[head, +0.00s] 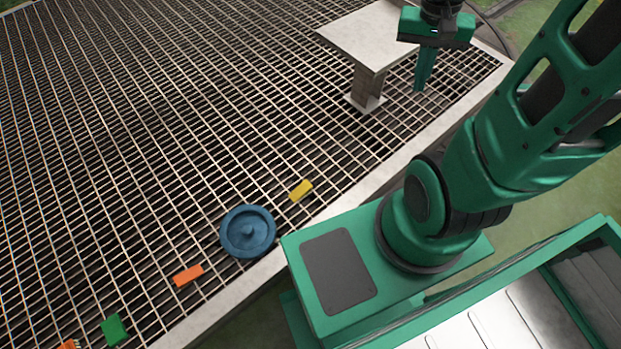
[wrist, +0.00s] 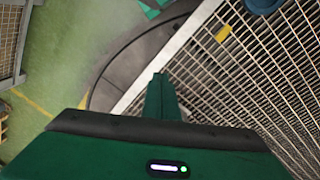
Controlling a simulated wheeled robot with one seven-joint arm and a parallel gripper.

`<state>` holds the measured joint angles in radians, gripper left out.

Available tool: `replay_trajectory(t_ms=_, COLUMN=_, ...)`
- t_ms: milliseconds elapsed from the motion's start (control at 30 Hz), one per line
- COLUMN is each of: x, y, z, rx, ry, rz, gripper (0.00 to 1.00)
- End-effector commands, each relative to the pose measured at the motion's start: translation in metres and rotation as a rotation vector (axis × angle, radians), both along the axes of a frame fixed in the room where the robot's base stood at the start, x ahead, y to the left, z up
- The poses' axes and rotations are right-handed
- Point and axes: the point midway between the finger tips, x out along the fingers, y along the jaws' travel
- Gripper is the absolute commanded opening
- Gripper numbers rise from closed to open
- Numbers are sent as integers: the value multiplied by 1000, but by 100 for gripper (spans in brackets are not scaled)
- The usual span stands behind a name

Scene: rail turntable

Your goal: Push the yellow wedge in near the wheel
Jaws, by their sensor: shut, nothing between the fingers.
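The yellow wedge (head: 301,190) lies on the metal grating, a short gap up and to the right of the blue wheel (head: 248,231). The wheel lies flat on the grating close to its light edge beam. In the wrist view the yellow wedge (wrist: 223,33) is near the top, with part of the wheel (wrist: 263,5) cut off at the top edge. My gripper (head: 423,83) is shut and empty, pointing down beside the small metal table, well away from the wedge. It also shows in the wrist view (wrist: 160,82).
A small pale table (head: 375,38) on a post stands on the grating just left of my gripper. An orange block (head: 188,275), a green block (head: 114,330) and another orange piece (head: 69,345) lie lower left of the wheel. The grating between table and wedge is clear.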

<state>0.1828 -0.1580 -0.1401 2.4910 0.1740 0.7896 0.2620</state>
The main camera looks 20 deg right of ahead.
Motion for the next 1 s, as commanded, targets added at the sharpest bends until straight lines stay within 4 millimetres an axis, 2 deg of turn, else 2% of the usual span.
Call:
replay_trajectory(t_ms=33, x=13, y=1, z=-12, rx=-9, ry=9, rz=-11, gripper=0)
replay_trajectory(t_ms=200, x=55, y=5, z=-52, rx=-36, ry=3, rz=-62, gripper=0)
replay_trajectory(t_ms=367, x=90, y=15, z=-96, rx=-49, ry=-9, rz=-108, gripper=0)
replay_trajectory(t_ms=500, x=116, y=28, z=-140, rx=-50, ry=-20, rz=-151, gripper=0)
replay_trajectory(t_ms=800, x=151, y=68, z=-244, rx=-23, ry=-43, rz=-252, gripper=0)
replay_trajectory(t_ms=1000, x=158, y=104, z=-319, rx=15, ry=-52, rz=-333, gripper=0)
